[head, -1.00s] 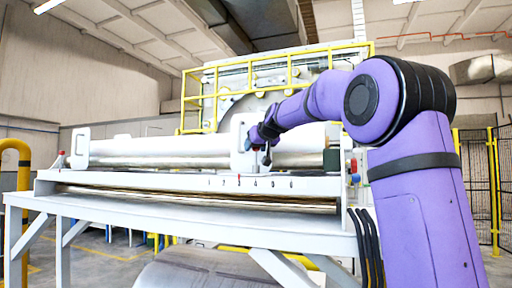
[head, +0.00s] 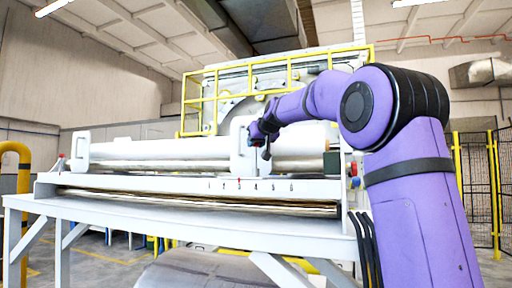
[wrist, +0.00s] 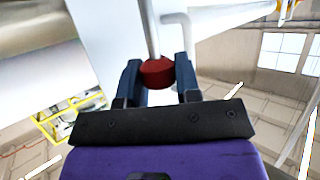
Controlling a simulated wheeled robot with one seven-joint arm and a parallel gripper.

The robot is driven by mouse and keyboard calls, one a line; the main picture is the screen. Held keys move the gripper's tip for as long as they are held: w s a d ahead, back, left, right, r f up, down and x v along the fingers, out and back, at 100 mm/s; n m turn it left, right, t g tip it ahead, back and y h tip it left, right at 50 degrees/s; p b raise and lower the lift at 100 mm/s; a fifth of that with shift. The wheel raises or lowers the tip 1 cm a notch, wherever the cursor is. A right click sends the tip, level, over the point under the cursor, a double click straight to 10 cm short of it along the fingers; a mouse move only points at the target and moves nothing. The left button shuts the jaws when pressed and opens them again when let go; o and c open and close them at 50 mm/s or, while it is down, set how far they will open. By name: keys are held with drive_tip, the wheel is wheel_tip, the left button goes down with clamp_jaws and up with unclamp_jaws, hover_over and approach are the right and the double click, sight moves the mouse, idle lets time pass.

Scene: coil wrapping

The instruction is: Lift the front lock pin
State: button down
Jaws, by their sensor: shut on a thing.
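The lock pin has a red knob (wrist: 157,73) and a grey rod, seen in the wrist view. My gripper (wrist: 158,82) has its two dark blue fingers on either side of the knob and is shut on it. In the head view my gripper (head: 264,148) is at the white carriage (head: 240,146) on the long roller machine. There the knob is too small and covered to make out clearly.
The white roller bench (head: 150,208) runs across the view with a numbered scale along its front. A bent grey bar (wrist: 180,20) stands close to the pin. A yellow railing (head: 240,78) is behind. Black cables hang at the bench's right end.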

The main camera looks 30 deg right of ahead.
drive_tip(key=c, duration=0.9)
unclamp_jaws()
drive_tip(key=shift+s+r, duration=0.1)
drive_tip(key=shift+r, duration=0.1)
drive_tip(key=shift+o, duration=0.2)
drive_tip(key=shift+s, duration=0.1)
drive_tip(key=v, duration=1)
drive_tip(key=shift+s, duration=0.25)
drive_tip(key=shift+r, duration=0.15)
drive_tip(key=s+a+f+g+y, duration=0.1)
drive_tip(key=s+a+f+g, duration=0.1)
drive_tip(key=s+a+f, duration=0.6)
drive_tip(key=s+a+f+g+y, duration=0.1)
drive_tip(key=s+a+f+g, duration=0.1)
drive_tip(key=s+a+f, duration=0.5)
drive_tip(key=s+a+f+n+g, duration=0.1)
drive_tip(key=s+f+g, duration=0.3)
drive_tip(key=s+f, duration=1.5)
drive_tip(key=shift+s+a+f, duration=0.2)
drive_tip(key=shift+a+f, duration=0.2)
drive_tip(key=shift+f, duration=0.5)
